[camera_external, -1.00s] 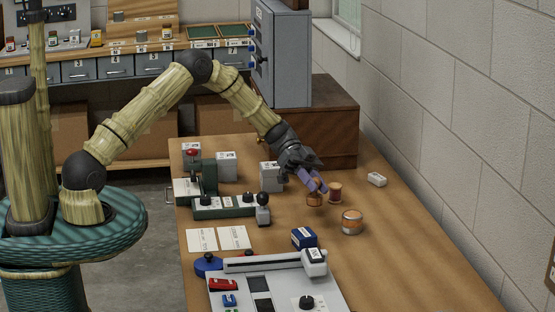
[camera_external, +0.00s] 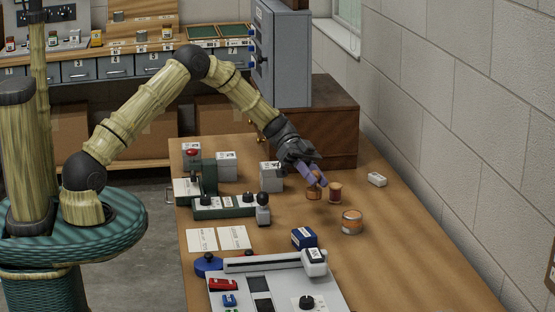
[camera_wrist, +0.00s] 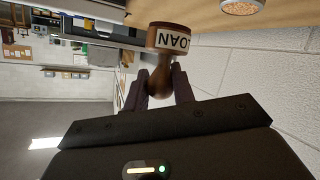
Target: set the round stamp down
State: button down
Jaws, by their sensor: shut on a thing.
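The round stamp has a brown head (camera_wrist: 168,40) with a white band reading "LOAN" and a brown handle. My gripper (camera_wrist: 160,80) is shut on its handle in the wrist view, one finger on each side. In the external view my gripper (camera_external: 316,179) is over the table's far right part, with the stamp (camera_external: 314,193) just below the fingertips. Whether the stamp's base touches the table (camera_external: 400,250) I cannot tell.
A small reddish-brown round item (camera_external: 335,192) stands close to the right of the held stamp. A tin with an orange band (camera_external: 351,222) stands nearer the front. The table's right front is clear.

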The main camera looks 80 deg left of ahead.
jog(key=s+a+r+n+t+y+b, duration=0.1)
jog(key=s+a+r+n+t+y, duration=0.3)
jog(key=a, duration=0.5)
jog(key=s+a+r+n+t+y+b, duration=0.1)
jog(key=s+a+r+n+t+y, duration=0.15)
jog(key=s+a+n+y, duration=0.4)
jog(key=s+a+r+n+t+y+b, duration=0.1)
jog(key=s+a+r+n+t, duration=0.3)
jog(key=a, duration=0.6)
jog(key=s+a+f+n+g+y+p, duration=0.1)
jog(key=s+a+f+n+g+y, duration=0.15)
jog(key=s+a+y, duration=0.4)
jog(key=s+a+f+n+g+y+p, duration=0.1)
jog(key=s+a+f+n+g+y, duration=0.2)
jog(key=s+a, duration=0.6)
jog(key=s+d+n+g+y+p, duration=0.1)
jog(key=s+n+g+y, duration=0.4)
jog(key=s, duration=2)
jog(key=n+g, duration=0.2)
jog(key=n, duration=0.3)
jog(key=shift+r+y, duration=0.2)
jog(key=shift+y, duration=0.1)
jog(key=shift+w+d, duration=0.1)
